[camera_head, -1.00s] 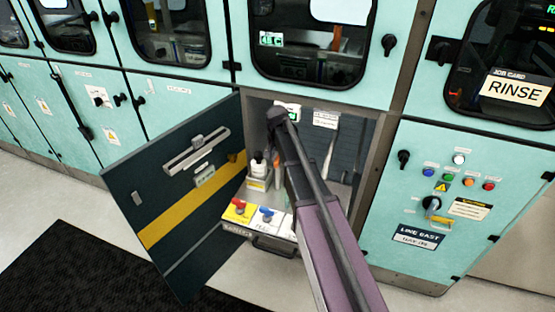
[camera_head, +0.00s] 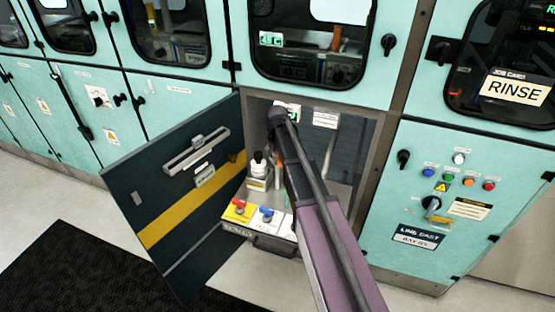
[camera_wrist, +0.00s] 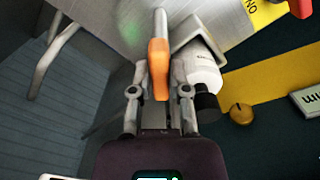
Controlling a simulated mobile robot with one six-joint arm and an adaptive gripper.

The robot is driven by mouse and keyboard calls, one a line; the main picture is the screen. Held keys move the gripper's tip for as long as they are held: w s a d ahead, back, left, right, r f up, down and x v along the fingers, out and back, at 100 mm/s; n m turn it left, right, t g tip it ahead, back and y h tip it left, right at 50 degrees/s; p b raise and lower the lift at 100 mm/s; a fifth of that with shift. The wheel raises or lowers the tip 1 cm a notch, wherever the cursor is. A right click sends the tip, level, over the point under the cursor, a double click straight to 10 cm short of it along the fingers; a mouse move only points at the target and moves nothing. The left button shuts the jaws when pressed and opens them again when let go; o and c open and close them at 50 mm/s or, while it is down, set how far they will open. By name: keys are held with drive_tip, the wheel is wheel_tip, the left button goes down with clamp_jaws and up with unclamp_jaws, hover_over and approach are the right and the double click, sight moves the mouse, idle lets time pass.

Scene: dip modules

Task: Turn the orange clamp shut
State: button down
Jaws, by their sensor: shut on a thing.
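The orange clamp (camera_wrist: 158,70) is an upright orange handle with a grey rod above it in the wrist view. The fingers of my gripper (camera_wrist: 159,75) stand on its two sides and are closed on the orange part. In the head view, my arm reaches into the open cabinet and hides most of the gripper and the clamp. A thin orange strip (camera_head: 279,164) shows beside my arm there; I cannot tell whether it is the clamp.
A white bottle with a black cap (camera_wrist: 204,72) stands close to the right finger. A bent metal pipe (camera_wrist: 45,65) is at the left. The open dark door (camera_head: 165,215) with a yellow stripe flanks the cabinet. Red (camera_head: 238,205) and blue (camera_head: 267,212) knobs sit on the front ledge.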

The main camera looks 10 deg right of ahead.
drive_tip(key=n, duration=0.4)
drive_tip(key=shift+n, duration=0.3)
drive_tip(key=n, duration=0.3)
drive_tip(key=shift+n, duration=0.4)
drive_tip(key=c, duration=0.6)
unclamp_jaws()
drive_tip(key=shift+m, duration=0.3)
